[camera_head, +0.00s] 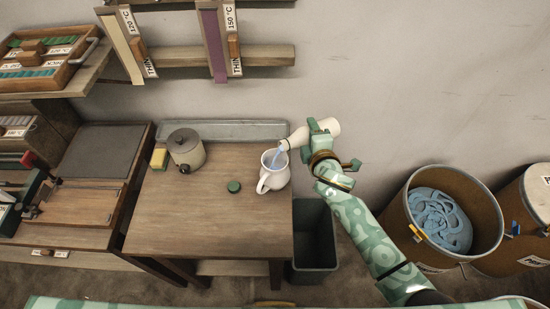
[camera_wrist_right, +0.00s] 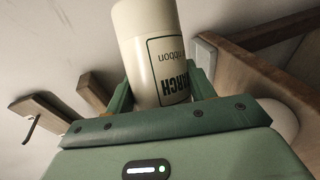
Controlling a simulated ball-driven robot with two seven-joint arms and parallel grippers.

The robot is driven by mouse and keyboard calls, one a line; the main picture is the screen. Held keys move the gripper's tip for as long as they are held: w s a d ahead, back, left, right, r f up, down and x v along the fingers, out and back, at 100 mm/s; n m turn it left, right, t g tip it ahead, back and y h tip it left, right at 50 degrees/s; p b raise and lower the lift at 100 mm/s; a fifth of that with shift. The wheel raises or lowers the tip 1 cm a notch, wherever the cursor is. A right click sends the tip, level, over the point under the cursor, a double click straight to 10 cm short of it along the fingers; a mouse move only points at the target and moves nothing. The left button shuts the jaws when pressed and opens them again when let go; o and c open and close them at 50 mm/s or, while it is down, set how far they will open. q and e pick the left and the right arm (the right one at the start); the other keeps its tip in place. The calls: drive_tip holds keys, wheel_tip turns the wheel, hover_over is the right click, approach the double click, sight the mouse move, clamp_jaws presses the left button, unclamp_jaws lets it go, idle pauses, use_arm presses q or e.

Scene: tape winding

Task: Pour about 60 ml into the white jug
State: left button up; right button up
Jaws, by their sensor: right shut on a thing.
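The white jug (camera_head: 272,181) stands upright near the right edge of the wooden table, its handle toward the lower left. My right gripper (camera_head: 322,132) is shut on a cream bottle (camera_head: 299,137). The bottle is tilted, its neck pointing left and down over the jug's mouth. A pale blue stream (camera_head: 278,154) runs from the neck into the jug. The level inside cannot be read. In the right wrist view the bottle (camera_wrist_right: 150,45) sits between the fingers, with a dark-framed label partly reading "ARCH ribbon". My left gripper is not in view.
A round green cap (camera_head: 234,187) lies left of the jug. A lidded pot (camera_head: 187,152) and yellow sponge (camera_head: 159,158) stand farther left. A grey bin (camera_head: 315,236) is beside the table. A barrel (camera_head: 487,211) with blue ribbon stands right. The table's front is clear.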

drive_tip(key=shift+w+d, duration=0.1)
idle(1.6)
drive_tip(key=shift+w+d+r+m+p, duration=0.1)
drive_tip(key=shift+r+m+p, duration=0.2)
drive_tip(key=shift+r+p, duration=0.5)
drive_tip(key=shift+w+d+f+m+g+y, duration=0.15)
drive_tip(key=shift+d+f+m+g, duration=0.1)
drive_tip(key=shift+f, duration=0.4)
drive_tip(key=shift+w+d+f+m+g+y, duration=0.15)
drive_tip(key=shift+f+m+g, duration=0.1)
drive_tip(key=shift+f, duration=0.35)
drive_tip(key=shift+s+a+f+m, duration=0.1)
drive_tip(key=shift+s+f+m, duration=0.1)
drive_tip(key=shift+f+m, duration=0.25)
drive_tip(key=shift+a+f, duration=0.1)
drive_tip(key=shift+f, duration=0.1)
drive_tip(key=shift+y, duration=0.3)
